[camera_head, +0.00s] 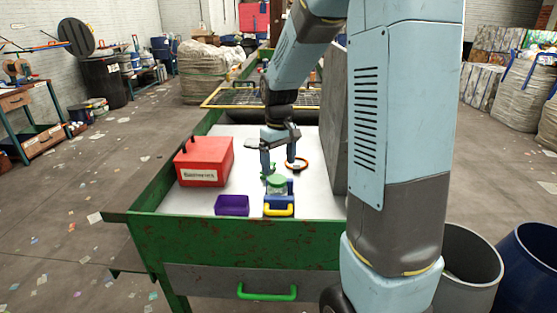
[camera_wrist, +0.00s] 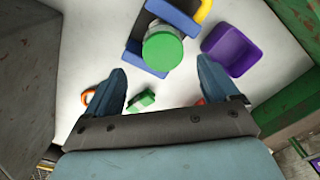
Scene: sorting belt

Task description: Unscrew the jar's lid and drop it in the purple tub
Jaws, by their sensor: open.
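The jar's round green lid (camera_head: 277,181) sits on the jar, which stands upright in a blue holder (camera_wrist: 176,17) with a yellow handle (camera_head: 279,211). The lid also shows in the wrist view (camera_wrist: 163,52), just beyond my fingertips. Most of the jar's body is hidden under the lid and by the holder. The purple tub (camera_head: 231,205) stands left of the holder in the head view; in the wrist view the tub (camera_wrist: 231,49) is to its right and looks empty. My gripper (camera_head: 278,173) is open and empty, pointing down behind and above the lid.
A red batteries box (camera_head: 205,161) stands behind the tub on the white belt. A black and orange ring (camera_head: 297,164) lies right of my gripper. A small green block (camera_wrist: 142,99) lies between my fingers' bases in the wrist view. A tall grey panel (camera_head: 336,130) bounds the right.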

